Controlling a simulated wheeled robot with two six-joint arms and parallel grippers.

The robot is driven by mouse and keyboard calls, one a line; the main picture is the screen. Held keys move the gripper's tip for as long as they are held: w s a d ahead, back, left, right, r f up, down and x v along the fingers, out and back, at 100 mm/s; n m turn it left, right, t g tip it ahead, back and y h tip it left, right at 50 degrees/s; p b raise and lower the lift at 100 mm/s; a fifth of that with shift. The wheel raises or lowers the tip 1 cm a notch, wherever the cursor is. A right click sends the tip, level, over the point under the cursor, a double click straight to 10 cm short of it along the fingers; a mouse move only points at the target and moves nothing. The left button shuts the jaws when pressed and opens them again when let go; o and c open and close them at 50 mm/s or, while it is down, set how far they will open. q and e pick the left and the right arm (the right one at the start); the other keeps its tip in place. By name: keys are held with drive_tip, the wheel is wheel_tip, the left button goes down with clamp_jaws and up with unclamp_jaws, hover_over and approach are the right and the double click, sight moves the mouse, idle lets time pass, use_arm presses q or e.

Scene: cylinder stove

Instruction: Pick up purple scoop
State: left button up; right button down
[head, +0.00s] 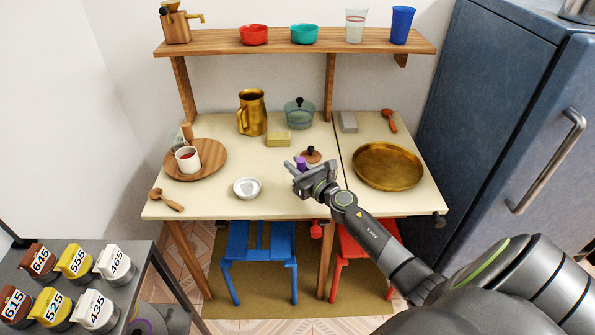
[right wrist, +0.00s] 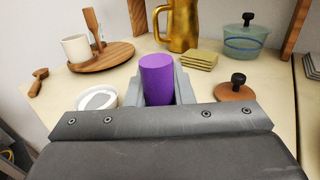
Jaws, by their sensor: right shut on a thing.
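The purple scoop (head: 301,162) shows as a small purple piece at the tip of my right gripper (head: 296,168) in the head view. In the right wrist view a purple cylinder (right wrist: 158,80), part of the scoop, stands upright between the grey fingers (right wrist: 160,92). The gripper is shut on it, over the cream tabletop near the middle. The rest of the scoop is hidden by the gripper. I cannot tell whether the scoop touches the table. My left gripper is not in view.
A white bowl (head: 247,187) is left of the gripper; a brown lid with a black knob (head: 311,154) is just behind. A gold pitcher (head: 252,113), yellow sponges (head: 278,138) and a green pot (head: 299,116) stand farther back. A gold pan (head: 388,167) lies right.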

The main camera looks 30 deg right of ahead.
wheel_tip(320, 180, up, 10)
drive_tip(key=p, duration=0.9)
drive_tip(key=shift+f, duration=0.1)
drive_tip(key=c, duration=1.8)
unclamp_jaws()
clamp_jaws()
